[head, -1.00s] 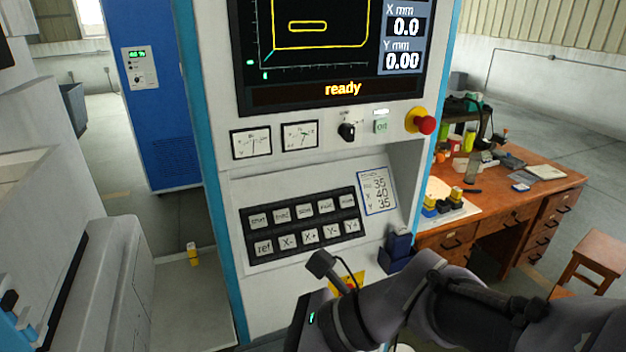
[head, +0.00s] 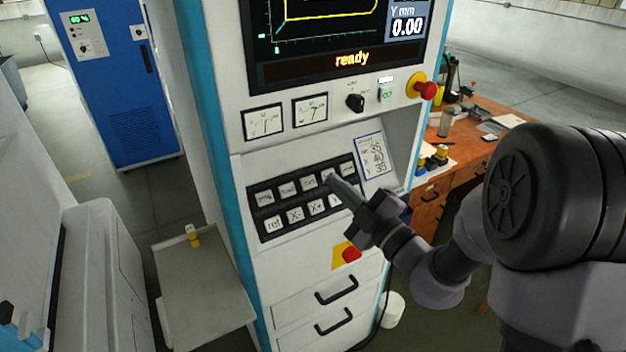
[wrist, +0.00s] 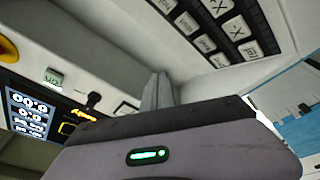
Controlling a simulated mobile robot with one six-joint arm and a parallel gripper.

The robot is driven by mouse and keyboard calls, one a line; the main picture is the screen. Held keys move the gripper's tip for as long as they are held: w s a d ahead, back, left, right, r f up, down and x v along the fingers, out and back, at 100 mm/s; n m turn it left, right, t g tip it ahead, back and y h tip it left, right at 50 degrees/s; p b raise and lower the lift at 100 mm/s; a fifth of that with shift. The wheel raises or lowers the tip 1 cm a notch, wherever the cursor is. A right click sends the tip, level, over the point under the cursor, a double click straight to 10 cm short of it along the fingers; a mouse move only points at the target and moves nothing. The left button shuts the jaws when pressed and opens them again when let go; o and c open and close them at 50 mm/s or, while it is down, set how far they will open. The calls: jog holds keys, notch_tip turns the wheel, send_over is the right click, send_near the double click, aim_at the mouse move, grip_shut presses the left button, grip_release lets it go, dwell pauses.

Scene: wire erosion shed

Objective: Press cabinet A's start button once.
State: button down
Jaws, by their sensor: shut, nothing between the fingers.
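A machine cabinet (head: 218,130) fills the middle of the head view. Its sloped console carries a black key panel (head: 299,201) with two rows of pale keys. The small key labels in the upper row are blurred; I cannot surely read "start" or a cabinet letter. My gripper (head: 333,181) is shut and empty. In the head view its tip overlaps the right part of the upper row and hides part of a key; I cannot tell whether it touches. In the wrist view the shut fingers (wrist: 159,88) point toward the console, with the key panel (wrist: 232,28) at the upper right.
Above the keys are a "ready" screen (head: 351,60), two dials, a black knob (head: 355,102), a small green button (head: 386,94) and a red mushroom button (head: 427,90). A red knob on yellow (head: 350,254) and drawer handles are below. A desk (head: 430,198) stands behind at right.

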aim_at(308, 183)
jog(key=shift+w+a+f+b, duration=0.45)
jog(key=shift+w+a+f, duration=0.25)
jog(key=shift+w+f, duration=0.25)
jog(key=shift+w+a+f+b, duration=0.5)
jog(key=shift+w+a+f, duration=0.2)
jog(key=shift+w, duration=0.3)
jog(key=shift+w+a+f+b, duration=0.45)
jog(key=shift+w+a+f, duration=0.2)
jog(key=shift+w+f, duration=0.3)
jog(key=shift+w+a, duration=0.1)
jog(key=shift+w, duration=0.05)
jog(key=shift+w+a+f+p, duration=0.1)
jog(key=shift+w+f+p, duration=0.1)
jog(key=shift+p, duration=0.1)
jog(key=shift+w+a+f, duration=0.2)
jog(key=shift+w, duration=0.05)
dwell(0.7)
jog(key=shift+s+d+r+p, duration=0.1)
jog(key=shift+p, duration=0.25)
jog(key=shift+s+d+r+p, duration=0.3)
jog(key=shift+s+r+p, duration=0.05)
jog(key=shift+s+p, duration=0.1)
